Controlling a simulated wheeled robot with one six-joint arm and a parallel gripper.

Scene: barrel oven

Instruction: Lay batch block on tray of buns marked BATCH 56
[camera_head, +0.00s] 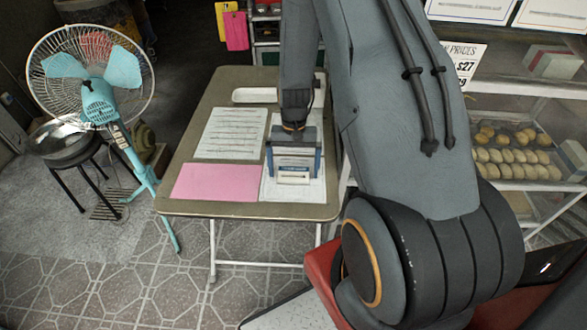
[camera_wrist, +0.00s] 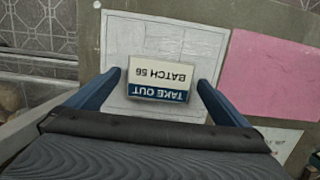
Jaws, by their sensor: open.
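The batch block (camera_wrist: 158,76) lies on a white printed sheet on the folding table. It is white with a dark blue band and reads "TAKE OUT" and "BATCH 56", upside down in the wrist view. In the head view the block (camera_head: 293,179) shows small below my gripper (camera_head: 293,172). My gripper (camera_wrist: 155,88) is open, with a blue finger on each side of the block and gaps between. A tray of buns (camera_head: 518,155) sits on the shelf rack at the right. Any batch mark on that tray is too small to read.
The folding table (camera_head: 180,206) also holds a pink sheet (camera_head: 214,182) and another printed sheet (camera_head: 231,133). A fan (camera_head: 98,100) and a stool with a metal pan (camera_head: 65,142) stand at the left. My arm covers part of the space between table and rack.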

